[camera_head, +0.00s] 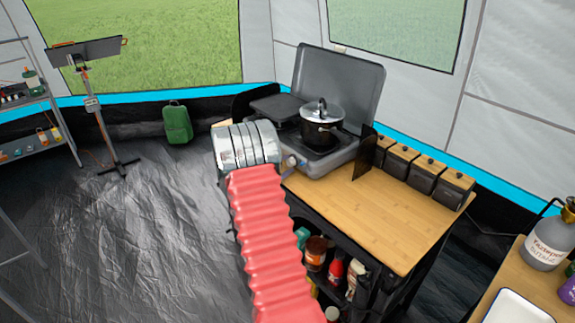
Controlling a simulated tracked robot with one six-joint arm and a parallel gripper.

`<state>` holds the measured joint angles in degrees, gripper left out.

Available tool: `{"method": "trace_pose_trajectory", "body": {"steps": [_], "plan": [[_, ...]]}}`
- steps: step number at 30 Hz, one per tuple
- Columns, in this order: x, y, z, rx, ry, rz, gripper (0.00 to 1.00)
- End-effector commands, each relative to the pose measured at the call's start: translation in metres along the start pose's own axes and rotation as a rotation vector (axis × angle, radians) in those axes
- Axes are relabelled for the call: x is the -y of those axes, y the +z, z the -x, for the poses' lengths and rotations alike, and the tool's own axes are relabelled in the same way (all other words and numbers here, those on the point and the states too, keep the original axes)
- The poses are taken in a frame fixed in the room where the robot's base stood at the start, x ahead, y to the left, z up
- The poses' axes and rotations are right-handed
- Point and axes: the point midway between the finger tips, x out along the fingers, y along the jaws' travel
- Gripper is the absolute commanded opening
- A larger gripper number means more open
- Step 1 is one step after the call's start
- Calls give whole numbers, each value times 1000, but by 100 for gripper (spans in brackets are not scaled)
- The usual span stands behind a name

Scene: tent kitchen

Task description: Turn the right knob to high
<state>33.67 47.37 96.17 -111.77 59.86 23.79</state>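The camping stove (340,158) stands on the wooden table with its grey lid raised. One pale knob (291,162) shows on its front face, just right of my arm's end. I cannot tell whether it is the right knob, nor read its setting. The rest of the stove front to the left is hidden behind my arm. My red bellows arm reaches up to the table's left side. My gripper (247,145) is the silver ridged end, close in front of the stove; its fingers cannot be made out, and contact with a knob cannot be seen.
A black pot (318,132) with a glass lid sits on the stove. Dark canisters (425,176) with wooden lids line the table's back right. The wooden tabletop (385,225) in front is clear. Bottles and jars stand on the shelf below.

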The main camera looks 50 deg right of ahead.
Motion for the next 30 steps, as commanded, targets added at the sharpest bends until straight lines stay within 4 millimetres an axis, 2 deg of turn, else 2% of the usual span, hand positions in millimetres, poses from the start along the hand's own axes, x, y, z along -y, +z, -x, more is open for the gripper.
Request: {"method": "trace_pose_trajectory", "body": {"steps": [4,13,25,26,30], "plan": [[0,1,-9,0,-1,-1,34],[0,0,-10,0,-1,0,33],[2,1,-10,1,-3,0,5],[0,2,-21,3,-4,-1,4],[1,0,-12,0,-4,4,4]]}}
